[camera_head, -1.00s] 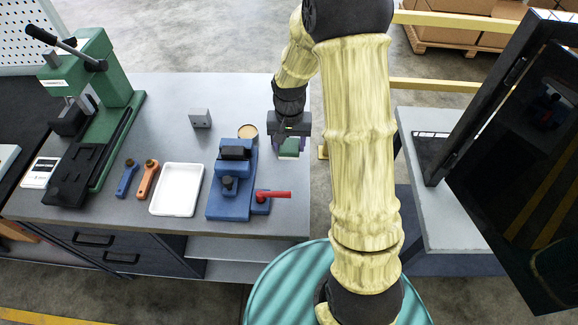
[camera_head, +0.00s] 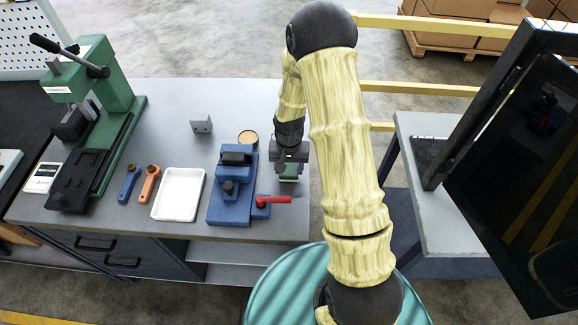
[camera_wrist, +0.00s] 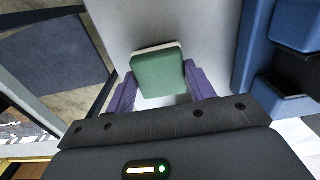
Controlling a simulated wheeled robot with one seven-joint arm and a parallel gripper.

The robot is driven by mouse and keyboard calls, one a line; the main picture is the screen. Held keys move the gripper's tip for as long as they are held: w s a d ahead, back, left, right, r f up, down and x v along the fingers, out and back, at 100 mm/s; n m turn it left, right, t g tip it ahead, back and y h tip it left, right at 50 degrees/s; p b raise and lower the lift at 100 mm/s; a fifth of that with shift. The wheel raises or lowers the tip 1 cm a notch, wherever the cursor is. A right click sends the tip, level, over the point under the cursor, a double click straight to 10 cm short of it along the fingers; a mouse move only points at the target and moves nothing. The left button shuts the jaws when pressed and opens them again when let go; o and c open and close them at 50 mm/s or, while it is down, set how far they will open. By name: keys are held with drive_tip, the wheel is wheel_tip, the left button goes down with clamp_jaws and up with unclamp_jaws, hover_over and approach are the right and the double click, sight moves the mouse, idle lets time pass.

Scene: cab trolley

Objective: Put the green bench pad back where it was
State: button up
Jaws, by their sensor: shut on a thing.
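The green bench pad (camera_wrist: 158,72) is a small green block with a pale layer along its far edge. It sits between the two purple fingers of my gripper (camera_wrist: 160,88) in the wrist view, and the gripper is shut on it. In the head view my gripper (camera_head: 289,172) is at the right edge of the grey bench (camera_head: 180,118), just right of the blue vise. The pad (camera_head: 289,173) shows there only as a small green patch under the gripper. I cannot tell whether the pad touches the bench top.
A dark screen (camera_head: 520,150) stands right.

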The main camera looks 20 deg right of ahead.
sight(289, 169)
drive_tip(key=shift+f, duration=0.15)
drive_tip(key=shift+f, duration=0.2)
drive_tip(key=o, duration=1)
drive_tip(key=shift+c, duration=0.2)
drive_tip(key=shift+r, duration=0.1)
wheel_tip(289, 169, up, 12)
drive_tip(key=b, duration=0.2)
drive_tip(key=shift+r, duration=0.1)
